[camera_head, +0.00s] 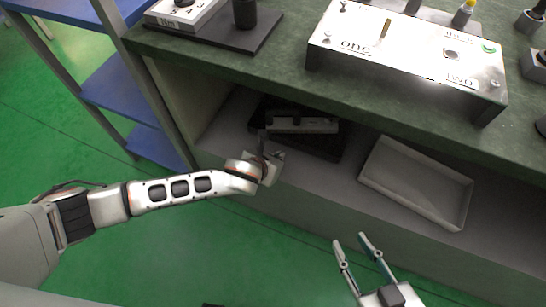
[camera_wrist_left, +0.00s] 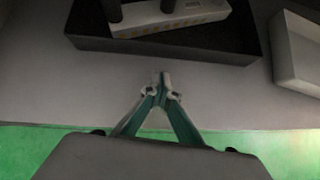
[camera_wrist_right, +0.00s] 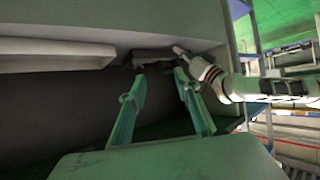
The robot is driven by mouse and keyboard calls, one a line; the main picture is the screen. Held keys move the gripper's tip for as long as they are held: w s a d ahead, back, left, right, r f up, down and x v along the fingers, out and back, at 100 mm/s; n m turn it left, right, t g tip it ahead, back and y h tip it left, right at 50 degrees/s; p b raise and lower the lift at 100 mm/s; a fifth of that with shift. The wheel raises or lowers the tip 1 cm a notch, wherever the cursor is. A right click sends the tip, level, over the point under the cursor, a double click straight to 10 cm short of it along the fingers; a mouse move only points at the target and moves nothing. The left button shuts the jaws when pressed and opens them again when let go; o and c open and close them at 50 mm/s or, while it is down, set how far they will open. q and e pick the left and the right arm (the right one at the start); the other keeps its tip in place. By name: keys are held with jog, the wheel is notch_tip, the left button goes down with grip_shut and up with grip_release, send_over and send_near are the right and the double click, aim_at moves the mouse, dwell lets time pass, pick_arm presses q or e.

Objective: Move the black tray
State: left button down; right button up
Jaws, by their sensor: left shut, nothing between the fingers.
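A black tray (camera_head: 325,146) lies on the shelf under the green worktop, with a light device with black knobs (camera_head: 302,123) on it. In the left wrist view the tray's front wall (camera_wrist_left: 170,50) is just ahead of my left gripper (camera_wrist_left: 160,82). That gripper is shut and empty, pointing into the shelf, with a small gap to the tray. It also shows in the head view (camera_head: 272,158), partly hidden by its own wrist. My right gripper (camera_head: 349,240) is open and empty in front of the shelf; its spread fingers show in the right wrist view (camera_wrist_right: 158,82).
A light grey empty tray (camera_head: 415,183) lies on the shelf to the right of the black tray. A blue shelf rack (camera_head: 110,85) stands at the left.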

aim_at(287, 141)
pick_arm(q)
jog(key=shift+w+d+f, duration=0.1)
jog(key=shift+w+d, duration=0.15)
jog(key=shift+w, duration=0.25)
jog(key=shift+w+d+f, duration=0.1)
jog(key=shift+w+d, duration=0.15)
jog(key=shift+w, duration=0.2)
jog(key=shift+w+d+r+b, duration=0.1)
jog(key=shift+w+r+b, duration=0.25)
jog(key=shift+w, duration=0.1)
pick_arm(e)
jog(key=shift+w+a+r, duration=0.3)
jog(key=shift+a+r, duration=0.05)
pick_arm(q)
jog(key=shift+w+d, duration=0.3)
jog(key=shift+w, duration=0.35)
jog(key=shift+w+d, duration=0.25)
jog(key=shift+w, duration=0.35)
jog(key=shift+w+d, duration=0.15)
jog(key=shift+w, duration=0.2)
pick_arm(e)
jog(key=shift+s+f, duration=0.1)
jog(key=shift+f, duration=0.05)
